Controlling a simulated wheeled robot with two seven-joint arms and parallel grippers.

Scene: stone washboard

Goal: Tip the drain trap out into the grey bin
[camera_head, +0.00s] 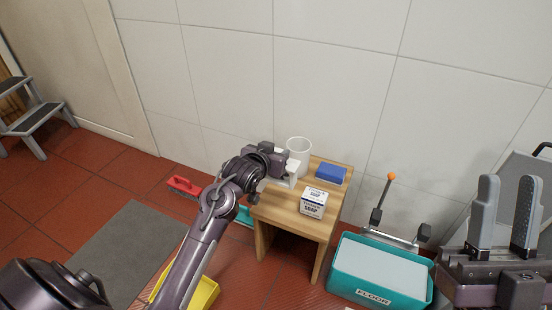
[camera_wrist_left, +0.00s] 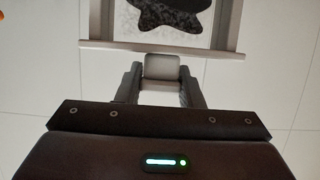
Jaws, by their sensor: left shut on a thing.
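In the head view my left gripper (camera_head: 270,163) is at the wooden stool's back left, in front of the white cylinder. It is shut on the drain trap (camera_head: 286,180), seen as a small pale piece. In the left wrist view, my left gripper (camera_wrist_left: 161,75) has the trap's grey grip (camera_wrist_left: 162,67) between its fingers. The trap's pale frame (camera_wrist_left: 212,51) has dark matter (camera_wrist_left: 170,14) inside. An open-topped white or pale grey cylinder (camera_head: 299,146) stands behind; I cannot tell whether it is the grey bin. My right gripper (camera_head: 508,205) is open and empty.
The stool (camera_head: 278,208) also holds a blue sponge (camera_head: 331,173) and a soap box (camera_head: 313,202). A teal "FLOOR" tub (camera_head: 345,290) stands to its right. A yellow container (camera_head: 205,294) and a red brush (camera_head: 183,186) are on the floor to its left. The tiled wall is close behind.

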